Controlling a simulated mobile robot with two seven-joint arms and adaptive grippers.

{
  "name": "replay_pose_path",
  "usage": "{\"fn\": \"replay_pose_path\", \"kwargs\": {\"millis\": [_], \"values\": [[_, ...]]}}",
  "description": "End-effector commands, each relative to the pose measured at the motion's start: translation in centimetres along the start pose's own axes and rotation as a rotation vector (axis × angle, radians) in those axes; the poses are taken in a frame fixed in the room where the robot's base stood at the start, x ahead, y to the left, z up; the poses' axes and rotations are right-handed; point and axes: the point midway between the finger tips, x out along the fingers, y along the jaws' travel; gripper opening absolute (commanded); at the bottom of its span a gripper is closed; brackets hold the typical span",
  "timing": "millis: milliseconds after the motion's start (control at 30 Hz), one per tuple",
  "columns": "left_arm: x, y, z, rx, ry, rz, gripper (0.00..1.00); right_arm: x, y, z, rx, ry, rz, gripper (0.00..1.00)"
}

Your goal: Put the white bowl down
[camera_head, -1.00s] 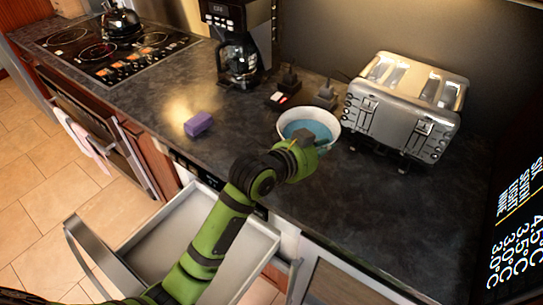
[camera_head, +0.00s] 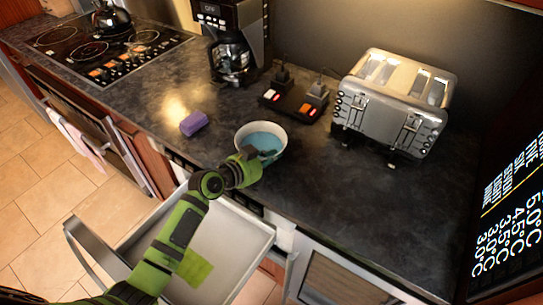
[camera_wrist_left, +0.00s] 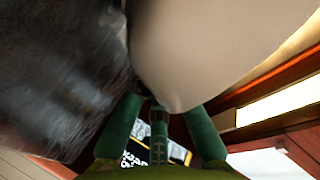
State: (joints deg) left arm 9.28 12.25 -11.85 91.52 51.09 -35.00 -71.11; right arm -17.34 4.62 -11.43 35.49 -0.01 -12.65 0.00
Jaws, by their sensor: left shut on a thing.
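The white bowl (camera_head: 264,139) with a blue inside is near the front edge of the dark counter (camera_head: 330,190), about upright. My left gripper (camera_head: 250,155) is shut on its near rim. I cannot tell whether the bowl's base touches the counter. In the left wrist view the pale bowl wall (camera_wrist_left: 205,50) fills the upper middle, close to the green fingers of my left gripper (camera_wrist_left: 160,115). My right gripper is not in view.
An open drawer (camera_head: 235,250) with a flat green item (camera_head: 195,268) lies below. A purple block (camera_head: 193,123) is left of the bowl. A black box with plugs (camera_head: 295,102) and a toaster (camera_head: 393,105) stand behind and right. The counter at front right is clear.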

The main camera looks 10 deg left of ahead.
Motion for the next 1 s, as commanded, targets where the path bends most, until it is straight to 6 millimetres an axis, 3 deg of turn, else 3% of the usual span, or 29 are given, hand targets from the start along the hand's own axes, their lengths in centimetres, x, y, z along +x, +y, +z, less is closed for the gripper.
{"fn": "replay_pose_path", "kwargs": {"millis": [367,433,467,833,1000], "values": [[0.2,0.1,0.3,0.003,0.005,-0.007,0.00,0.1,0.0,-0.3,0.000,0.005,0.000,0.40],[0.2,0.3,0.5,0.001,0.001,-0.001,0.29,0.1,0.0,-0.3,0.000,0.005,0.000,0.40],[0.2,0.3,0.5,0.000,0.001,-0.001,0.32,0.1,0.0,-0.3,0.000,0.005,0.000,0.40],[0.1,0.2,0.4,0.000,0.000,-0.001,0.32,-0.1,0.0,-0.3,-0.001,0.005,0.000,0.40],[-1.7,0.3,0.7,0.003,-0.001,-0.003,0.32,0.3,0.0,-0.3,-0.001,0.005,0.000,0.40]]}}
